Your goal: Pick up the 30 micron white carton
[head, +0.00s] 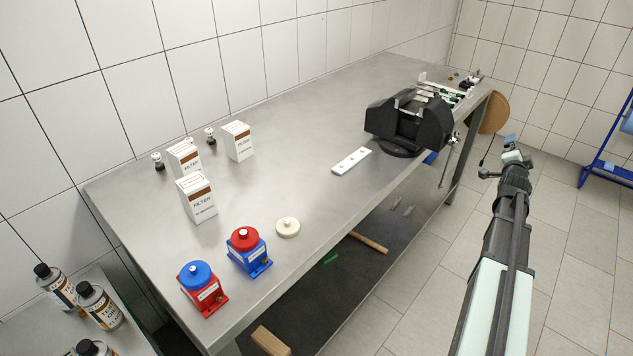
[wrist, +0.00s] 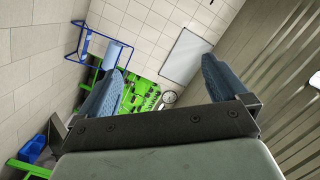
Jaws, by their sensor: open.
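Three white cartons marked FILTER with brown bands stand upright on the left part of the steel bench in the head view. One is the front carton (head: 197,198), one stands behind it (head: 184,157), and one is farther right (head: 238,141). Their small print is too small to read, so I cannot tell which is the 30 micron one. My gripper (head: 511,150) is at the right of the head view, off the bench and far from the cartons. In the wrist view my gripper (wrist: 167,92) is open, with nothing between its blue fingers.
On the steel bench (head: 300,130) are a blue-capped red pump (head: 203,288), a red-capped blue pump (head: 248,251), a round cream disc (head: 288,227), a white plate (head: 351,161) and a black vise (head: 408,122). Small black fittings stand behind the cartons. Bottles (head: 99,305) stand lower left.

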